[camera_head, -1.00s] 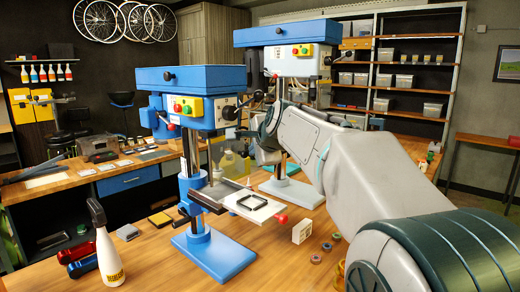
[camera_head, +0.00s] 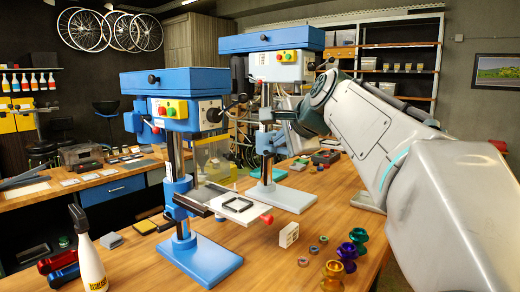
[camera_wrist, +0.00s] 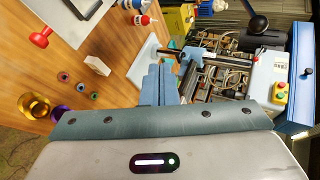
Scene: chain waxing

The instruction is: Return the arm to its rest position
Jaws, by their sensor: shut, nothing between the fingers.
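My gripper shows at the top edge of the wrist housing in the wrist view (camera_wrist: 158,78); its blue-grey fingers are together with nothing between them. In the head view my arm reaches in from the right, and its wrist is in front of the rear drill press (camera_head: 282,72). The gripper's fingers are hard to tell apart from that press there. The front blue drill press (camera_head: 175,80) stands to the left of my wrist.
On the wooden bench (camera_head: 270,260) stand a white spray bottle (camera_head: 88,258), a small white block (camera_head: 289,235), several small rings (camera_head: 313,250) and coloured metal cups (camera_head: 346,256). Shelves (camera_head: 400,60) with boxes are behind. The bench front is partly clear.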

